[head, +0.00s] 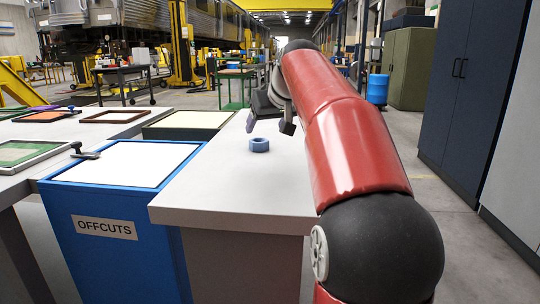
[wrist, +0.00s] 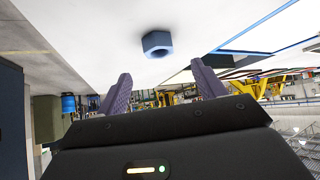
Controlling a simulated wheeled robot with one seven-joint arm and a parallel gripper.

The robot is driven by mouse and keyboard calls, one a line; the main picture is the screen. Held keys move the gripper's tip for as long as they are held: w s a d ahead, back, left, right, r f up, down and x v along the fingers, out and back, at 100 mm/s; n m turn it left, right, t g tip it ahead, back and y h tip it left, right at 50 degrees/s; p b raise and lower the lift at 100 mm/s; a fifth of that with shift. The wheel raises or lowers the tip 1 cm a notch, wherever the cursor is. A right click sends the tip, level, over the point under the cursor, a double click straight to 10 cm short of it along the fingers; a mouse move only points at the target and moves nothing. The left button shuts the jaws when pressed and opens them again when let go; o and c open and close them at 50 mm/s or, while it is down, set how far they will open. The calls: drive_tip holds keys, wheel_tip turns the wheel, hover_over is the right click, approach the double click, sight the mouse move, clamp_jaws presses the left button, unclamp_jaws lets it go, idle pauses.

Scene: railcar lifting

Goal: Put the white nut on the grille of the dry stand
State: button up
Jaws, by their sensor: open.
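A blue hex nut (head: 259,145) lies flat on the pale table (head: 235,190) in the head view. It also shows above my fingers in the wrist view (wrist: 157,44). I see no white nut in either view. My gripper (head: 268,122) is open and empty, beyond the blue nut in the head view. Its two purple fingers are apart in the wrist view (wrist: 160,74), and the nut is not between them. I cannot make out a dry stand or its grille with certainty.
A blue bin labelled OFFCUTS (head: 105,227) with a white top stands left of the table. A dark green bin (head: 150,132) is behind it. Framed panels, one green (head: 20,153), lie on the left bench. Tall dark cabinets (head: 460,90) stand at right. The table around the nut is clear.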

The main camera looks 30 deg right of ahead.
sight(260, 141)
drive_tip(key=x, duration=0.7)
drive_tip(key=shift+w+d+f+b, duration=0.1)
drive_tip(key=shift+w+f+b, duration=0.05)
drive_tip(key=shift+f+b, duration=0.3)
drive_tip(key=c, duration=1.3)
drive_tip(key=shift+r, duration=0.2)
wheel_tip(260, 141, up, 20)
drive_tip(key=p, duration=1)
drive_tip(key=shift+f, duration=0.15)
